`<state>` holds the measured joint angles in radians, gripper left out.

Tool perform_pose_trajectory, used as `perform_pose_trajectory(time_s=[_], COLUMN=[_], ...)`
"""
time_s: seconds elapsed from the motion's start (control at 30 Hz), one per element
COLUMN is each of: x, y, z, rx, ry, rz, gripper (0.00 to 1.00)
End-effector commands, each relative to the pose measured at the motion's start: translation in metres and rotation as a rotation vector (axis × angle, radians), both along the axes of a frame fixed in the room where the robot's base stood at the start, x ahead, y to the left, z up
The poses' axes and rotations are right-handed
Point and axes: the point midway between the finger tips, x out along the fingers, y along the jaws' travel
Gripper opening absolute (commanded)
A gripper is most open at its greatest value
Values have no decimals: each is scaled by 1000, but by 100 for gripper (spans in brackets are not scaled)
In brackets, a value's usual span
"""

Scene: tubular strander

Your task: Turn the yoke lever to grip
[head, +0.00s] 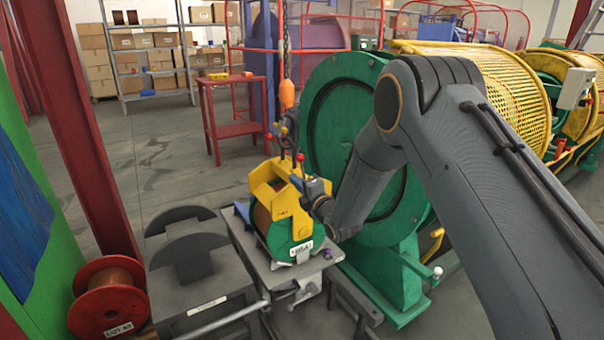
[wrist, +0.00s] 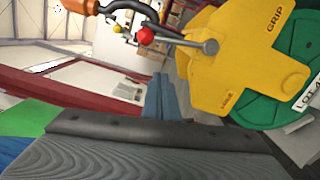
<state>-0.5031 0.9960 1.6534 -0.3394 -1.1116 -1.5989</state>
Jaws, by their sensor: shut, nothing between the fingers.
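The yellow lifting yoke (head: 262,190) sits over a green-flanged spool (head: 279,236) and hangs on a hook (head: 291,132). In the wrist view the yoke's side plate (wrist: 235,75) carries the word GRIP at its upper right and a second small label lower down. The yoke lever (wrist: 180,42), with a red ball knob (wrist: 145,35), points left from its pivot on the plate. My gripper (wrist: 163,80) is shut and empty, below the knob in the picture and apart from it. In the head view my gripper (head: 317,188) is beside the yoke, its fingers partly hard to make out.
The spool rests on a grey stand (head: 255,262). A large green flanged wheel (head: 325,100) of the machine stands close behind my arm. A copper-coloured spool (head: 108,299) is at lower left by a red post (head: 85,130). Open floor lies behind, before a red table (head: 228,132).

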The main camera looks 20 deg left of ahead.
Motion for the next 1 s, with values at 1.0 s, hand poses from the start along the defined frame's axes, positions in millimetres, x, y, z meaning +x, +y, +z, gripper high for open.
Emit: perform_pose_trajectory(time_s=[1.0], x=[47], y=[4], z=[8], rx=[10], ry=[11], rz=[9], gripper=[0])
